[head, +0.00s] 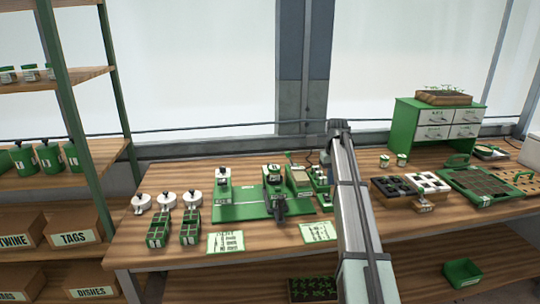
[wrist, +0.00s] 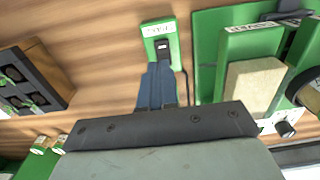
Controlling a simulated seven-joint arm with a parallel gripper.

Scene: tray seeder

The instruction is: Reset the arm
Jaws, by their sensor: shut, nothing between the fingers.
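My gripper (wrist: 159,66) is shut and empty in the wrist view, its two dark blue-grey fingers side by side. Its tips point at a small green box (wrist: 151,30) with a white label and a black switch-like piece (wrist: 162,48). The tips appear very close to that black piece; I cannot tell whether they touch it. In the head view my arm reaches up over the bench's right-centre part, and its fingers are hidden. The green seeder station (head: 240,212) stands left of my arm, and part of it shows at the right of the wrist view (wrist: 250,45).
On the wooden bench (head: 135,245), white-lidded jars (head: 166,201) and green cell packs (head: 158,230) stand left of the station. Right of my arm are a black tray (head: 390,188), a white tray (head: 428,182), a green soil tray (head: 480,187) and a drawer cabinet (head: 412,106). Shelves stand at left.

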